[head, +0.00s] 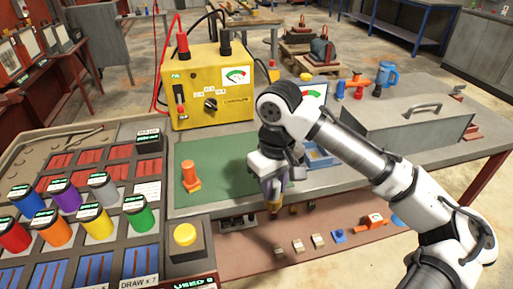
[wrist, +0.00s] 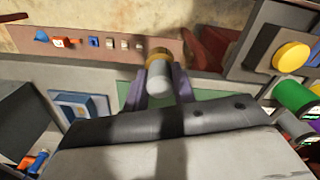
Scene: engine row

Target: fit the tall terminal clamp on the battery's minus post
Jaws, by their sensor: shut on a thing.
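My gripper (head: 272,192) hangs over the front edge of the green mat (head: 225,160), pointing down. In the wrist view its purple fingers (wrist: 159,88) are shut on a grey cylinder piece with a brass-coloured collar (wrist: 158,78). Its tan end also shows below the fingers in the head view (head: 274,207). It may be the tall terminal clamp; I cannot tell for sure. An orange upright piece (head: 190,176) stands on the mat to the left, apart from my gripper. I cannot make out the battery or its minus post in either view.
A yellow meter box (head: 207,85) stands behind the mat. Coloured cylinders and a yellow button (head: 185,234) are at left. A lower reddish shelf (head: 255,262) carries several small parts.

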